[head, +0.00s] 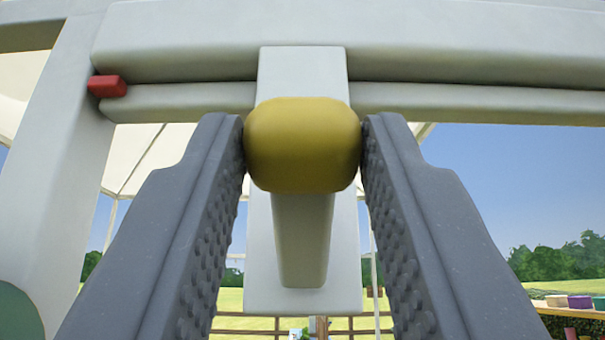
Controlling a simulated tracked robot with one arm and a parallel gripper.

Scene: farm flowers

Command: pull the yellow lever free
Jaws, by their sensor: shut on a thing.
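The yellow lever knob (302,145) is in the middle of the head view, rounded and wide. A grey tapered stem (301,240) runs down below it, in front of a pale upright plate (302,70). My gripper (303,142) is shut on the yellow knob, with one ridged grey finger touching its left side and the other its right side. The back of the knob is hidden.
A pale horizontal beam (450,45) spans the top, behind the plate. A pale post (55,180) stands at the left, with a small red block (107,86) beside it. Coloured boxes (580,302) sit on a surface at the far lower right.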

